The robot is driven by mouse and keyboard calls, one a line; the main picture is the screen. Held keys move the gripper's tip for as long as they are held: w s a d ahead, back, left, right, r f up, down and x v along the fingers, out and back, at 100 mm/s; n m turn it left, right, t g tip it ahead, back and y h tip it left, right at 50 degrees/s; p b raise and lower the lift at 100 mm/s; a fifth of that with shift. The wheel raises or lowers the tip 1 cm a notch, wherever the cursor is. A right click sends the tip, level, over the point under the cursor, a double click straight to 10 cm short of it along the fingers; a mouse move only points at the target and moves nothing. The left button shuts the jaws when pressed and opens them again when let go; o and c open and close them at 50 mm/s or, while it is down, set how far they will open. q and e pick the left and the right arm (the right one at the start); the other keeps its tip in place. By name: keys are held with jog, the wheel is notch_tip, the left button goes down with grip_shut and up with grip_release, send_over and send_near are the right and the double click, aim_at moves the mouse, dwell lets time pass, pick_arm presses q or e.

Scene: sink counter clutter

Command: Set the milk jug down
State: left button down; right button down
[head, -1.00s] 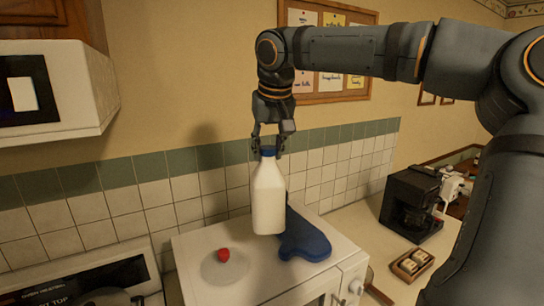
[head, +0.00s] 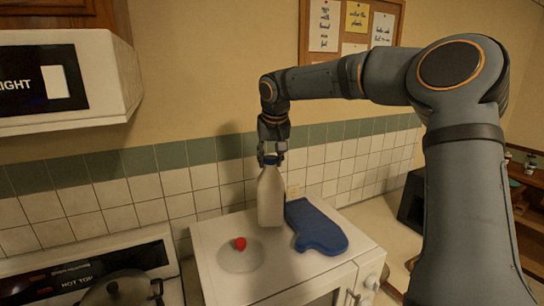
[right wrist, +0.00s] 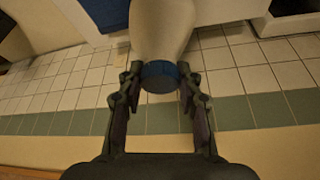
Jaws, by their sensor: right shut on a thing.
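The white milk jug (head: 271,197) with a blue cap hangs upright from my right gripper (head: 272,158). The gripper is shut on the jug at its blue cap, which also shows between the fingers in the right wrist view (right wrist: 160,77). The jug is over the back part of the white microwave top (head: 225,285), beside the blue oven mitt. Its base is at or just above the surface; I cannot tell whether it touches. My left gripper is not in view.
A blue oven mitt (head: 316,228) lies right of the jug. A red strawberry-like item (head: 240,243) sits on a clear round plate (head: 240,260) to the left. A stove with a pot (head: 118,290) is at lower left. The tiled wall (head: 140,190) is close behind.

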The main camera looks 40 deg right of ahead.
aim_at(271, 166)
notch_tip(271, 166, down, 3)
jog(key=b, duration=0.3)
jog(key=shift+w, duration=0.1)
jog(key=shift+r, duration=0.1)
jog(key=c, duration=1.3)
grip_release()
jog(key=shift+f, duration=0.2)
jog(key=o, duration=0.4)
jog(key=shift+s+a+r, duration=0.1)
jog(key=shift+s, duration=0.1)
